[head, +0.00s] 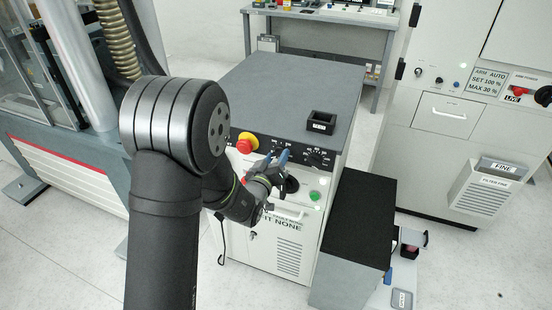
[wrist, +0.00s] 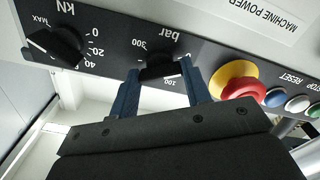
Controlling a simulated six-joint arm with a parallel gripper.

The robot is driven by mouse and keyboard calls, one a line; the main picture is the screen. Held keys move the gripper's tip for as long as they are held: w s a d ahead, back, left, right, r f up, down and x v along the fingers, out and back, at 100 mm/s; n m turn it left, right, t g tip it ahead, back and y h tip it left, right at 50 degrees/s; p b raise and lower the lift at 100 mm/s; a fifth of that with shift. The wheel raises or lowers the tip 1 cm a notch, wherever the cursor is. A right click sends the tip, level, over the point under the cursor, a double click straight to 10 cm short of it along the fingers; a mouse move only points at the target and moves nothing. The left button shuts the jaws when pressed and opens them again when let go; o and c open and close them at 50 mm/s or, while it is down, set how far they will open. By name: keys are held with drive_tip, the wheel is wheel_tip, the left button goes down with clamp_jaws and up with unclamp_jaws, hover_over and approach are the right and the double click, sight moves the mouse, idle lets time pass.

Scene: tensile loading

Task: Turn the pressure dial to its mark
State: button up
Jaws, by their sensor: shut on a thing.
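The pressure dial (wrist: 163,66) is a black knob marked "bar" on the dark panel strip, with 100 and 300 legible on its scale. The wrist view shows it upside down. My gripper (wrist: 163,74) has its blue fingers on either side of the knob, shut on it. In the head view my gripper (head: 276,160) reaches the front panel of the grey-topped cabinet, and my fingers and wrist largely hide the dial. I cannot make out the dial's mark or its exact pointer reading.
A black kN dial (wrist: 58,46) sits beside it on the same strip. A red emergency button with a yellow collar (wrist: 237,80) is close on the other side, followed by blue and white buttons (wrist: 286,100). A black tray (head: 321,122) stands on the cabinet top (head: 285,85).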

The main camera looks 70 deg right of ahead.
drive_tip(key=o, duration=1)
drive_tip(key=shift+a, duration=0.15)
drive_tip(key=a, duration=1.7)
drive_tip(key=shift+a, duration=0.1)
drive_tip(key=d, duration=1.7)
drive_tip(key=shift+d, duration=0.25)
